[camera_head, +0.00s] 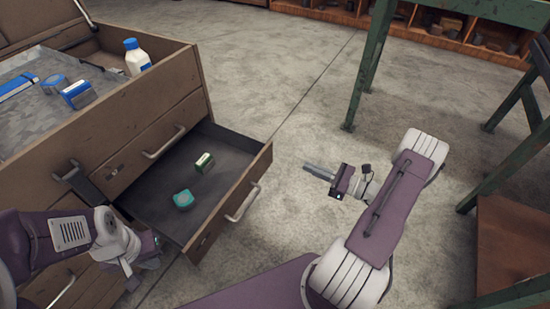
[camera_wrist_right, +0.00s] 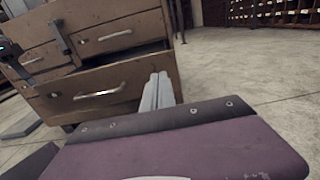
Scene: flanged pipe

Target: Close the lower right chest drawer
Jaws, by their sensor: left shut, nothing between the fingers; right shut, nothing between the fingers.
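The wooden chest (camera_head: 170,92) stands at the left. Its lower right drawer (camera_head: 232,205) is pulled out, with a metal handle on its front. The drawer front also shows in the right wrist view (camera_wrist_right: 92,100). Inside lie a green-and-white box (camera_head: 204,162) and a teal round item (camera_head: 183,199). My right gripper (camera_head: 308,168) is shut and empty, to the right of the drawer front and apart from it. Its fingers show together in the right wrist view (camera_wrist_right: 156,92). My left gripper (camera_head: 146,252) is low, left of the drawer front; its fingertips are not clear.
The upper right drawer (camera_head: 150,150) is shut. A dark latch (camera_head: 75,178) hangs on the chest front. A green-framed table (camera_head: 370,70) stands at the right. Floor beyond the drawer is clear.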

